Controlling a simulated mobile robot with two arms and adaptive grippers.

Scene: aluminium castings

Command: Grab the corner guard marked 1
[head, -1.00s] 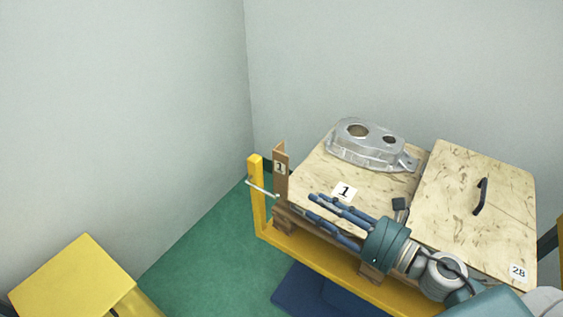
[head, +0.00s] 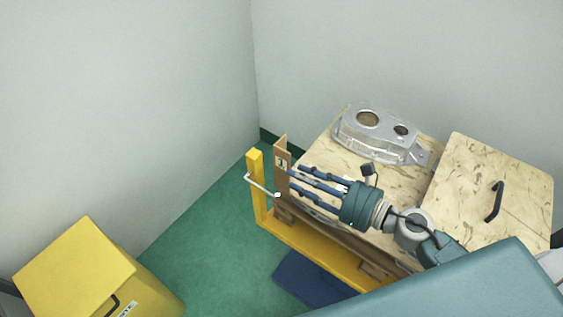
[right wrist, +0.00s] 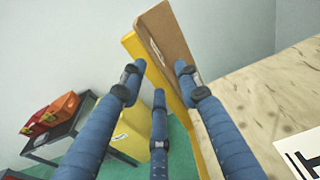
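The corner guard marked 1 (head: 282,163) is an upright brown angle strip at the left corner of the wooden board. It also shows in the right wrist view (right wrist: 166,36), partly behind a finger. My right gripper (head: 295,180) has its blue fingers pointing left at the guard, with the tips close beside it. In the right wrist view the gripper (right wrist: 155,85) has its fingers spread apart, with the guard ahead between the upper two. I cannot tell whether any finger touches it. My left gripper is not in view.
A yellow post (head: 255,190) with a white rod stands just left of the guard. A silver casting (head: 380,135) lies on the board (head: 320,155). A lid with a black handle (head: 494,201) is to the right. A yellow box (head: 75,265) stands lower left.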

